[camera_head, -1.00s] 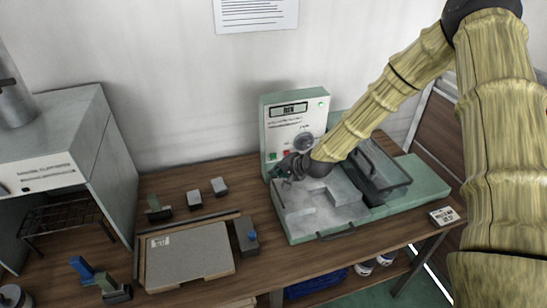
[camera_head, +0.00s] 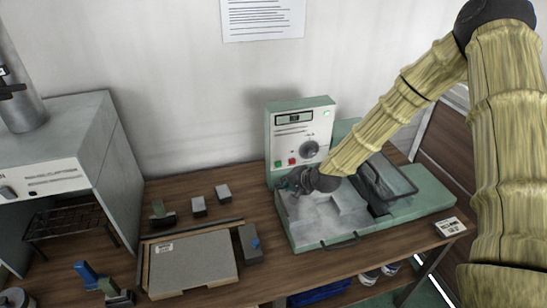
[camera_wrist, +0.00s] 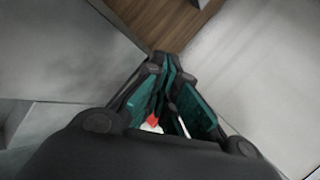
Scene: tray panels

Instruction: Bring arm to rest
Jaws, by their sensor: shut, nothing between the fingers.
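My gripper (camera_head: 288,184) is in front of the green machine's control panel (camera_head: 300,135), above the left part of its grey bed (camera_head: 305,225). In the wrist view the dark and teal fingers (camera_wrist: 168,75) come together at their tips, and no object shows between them. A small red spot and a white patch show through the gap behind the tips. My arm reaches down from the upper right, in a yellowish ribbed sleeve. Whether the fingers touch the machine cannot be told.
A clear-sided cover (camera_head: 385,180) stands right of the bed. A grey slab (camera_head: 190,262) in a wooden frame (camera_head: 148,270) lies to the left, with small grey blocks (camera_head: 223,192) behind it. A grey furnace-like cabinet (camera_head: 95,140) stands far left. A small sign (camera_head: 450,227) sits at the right edge.

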